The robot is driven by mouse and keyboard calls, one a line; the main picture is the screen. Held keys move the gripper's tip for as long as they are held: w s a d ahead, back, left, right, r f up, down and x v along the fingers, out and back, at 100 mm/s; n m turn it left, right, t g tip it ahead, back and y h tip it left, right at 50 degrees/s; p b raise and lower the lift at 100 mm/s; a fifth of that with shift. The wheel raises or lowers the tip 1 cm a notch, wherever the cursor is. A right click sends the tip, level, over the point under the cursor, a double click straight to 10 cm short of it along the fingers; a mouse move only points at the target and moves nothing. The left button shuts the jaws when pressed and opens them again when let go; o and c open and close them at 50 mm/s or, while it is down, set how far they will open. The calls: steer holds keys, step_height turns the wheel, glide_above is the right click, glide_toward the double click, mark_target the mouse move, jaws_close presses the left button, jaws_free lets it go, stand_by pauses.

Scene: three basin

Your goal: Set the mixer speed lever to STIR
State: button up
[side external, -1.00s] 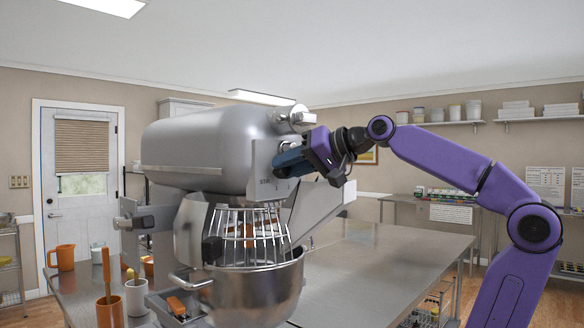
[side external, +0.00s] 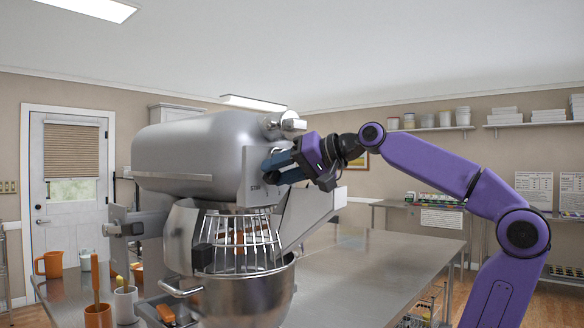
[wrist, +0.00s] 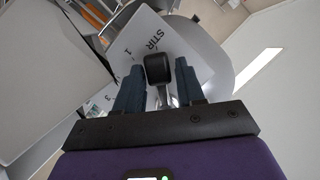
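The mixer (side external: 200,150) is a large grey stand mixer with a whisk cage over a steel bowl. Its speed plate (wrist: 188,52) is light grey and shows STIR, 1 and 3 in the wrist view. The speed lever (wrist: 157,69) has a black knob on a silver shaft; from the wrist, the knob appears just below the word STIR. My gripper (wrist: 157,80) is open, with one blue finger on each side of the knob and narrow gaps showing. In the side view my gripper (side external: 268,170) is at the plate (side external: 251,178) and hides the lever.
The steel bowl (side external: 245,295) hangs below the mixer head. A steel table (side external: 370,270) extends to the right, mostly clear. An orange mug (side external: 52,263) and utensil cups stand at the left. A sloping metal chute (side external: 312,212) lies just below my gripper.

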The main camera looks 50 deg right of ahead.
steer(key=v, duration=1.7)
steer(key=shift+s+r, duration=0.2)
steer(key=w+a+f+n+g+y, duration=0.1)
steer(key=a+f+n+g, duration=0.35)
steer(key=f, duration=0.65)
steer(key=w+a+f+n+g+y, duration=0.1)
steer(key=a+f+n+g, duration=0.3)
steer(key=f, duration=0.7)
steer(key=s+f+n+g+h, duration=0.2)
steer(key=s+f+n, duration=0.2)
steer(key=s+f, duration=0.4)
steer(key=s+f+n+g+h, duration=0.3)
steer(key=s+f+n, duration=0.2)
steer(key=f, duration=1.1)
steer(key=s, duration=0.3)
steer(key=shift+a+f, duration=0.15)
steer(key=shift+f, duration=0.05)
